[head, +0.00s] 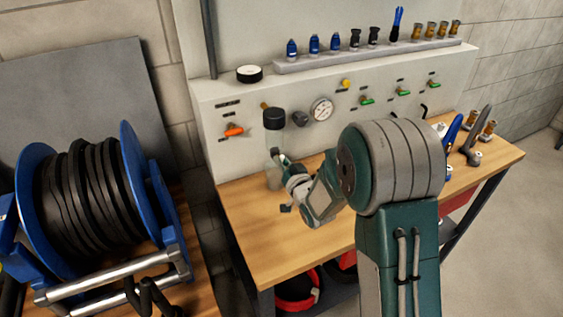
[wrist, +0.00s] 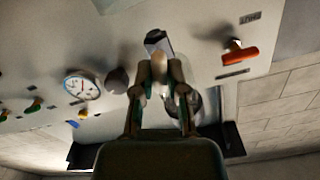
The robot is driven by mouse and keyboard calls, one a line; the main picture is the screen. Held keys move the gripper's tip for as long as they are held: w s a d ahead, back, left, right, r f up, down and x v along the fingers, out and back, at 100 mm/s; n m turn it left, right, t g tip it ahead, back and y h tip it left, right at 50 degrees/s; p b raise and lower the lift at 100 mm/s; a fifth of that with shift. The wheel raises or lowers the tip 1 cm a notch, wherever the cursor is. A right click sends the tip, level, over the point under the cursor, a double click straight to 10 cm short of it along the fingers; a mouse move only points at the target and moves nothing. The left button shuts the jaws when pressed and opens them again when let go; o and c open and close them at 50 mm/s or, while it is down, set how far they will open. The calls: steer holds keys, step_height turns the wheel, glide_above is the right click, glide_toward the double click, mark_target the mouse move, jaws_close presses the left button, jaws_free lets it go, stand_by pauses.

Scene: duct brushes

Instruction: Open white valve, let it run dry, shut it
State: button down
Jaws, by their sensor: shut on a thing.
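My gripper (head: 283,165) reaches in below the black-capped filter bowl (head: 276,142) on the panel's left half. In the wrist view my gripper's fingers (wrist: 159,86) are closed in on a small pale piece (wrist: 159,68), which looks like the white valve. The fingers hide most of it, so I cannot tell how far it is turned. A clear cup (head: 274,178) stands on the bench under the bowl, partly behind my gripper. I cannot make out any liquid running or the level in the bowl.
The orange-handled valve (head: 234,131) is left of the bowl; the round gauge (head: 321,109) and green-handled valves are right. Blue and black fittings stand on the ledge above. A hose reel (head: 80,190) is at the left. The bench front (head: 262,237) is bare.

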steer(key=m, duration=0.7)
steer(key=shift+d, duration=0.15)
steer(key=m, duration=0.4)
steer(key=shift+f+m, duration=0.15)
steer(key=shift+m, duration=0.25)
steer(key=shift+f+m, duration=0.1)
steer(key=shift+m, duration=1.1)
steer(key=shift+d+f+m, duration=0.1)
steer(key=shift+m, duration=0.2)
steer(key=c, duration=0.7)
jaws_free()
steer(key=shift+w, duration=0.1)
steer(key=shift+o, duration=0.2)
steer(key=v, duration=1.2)
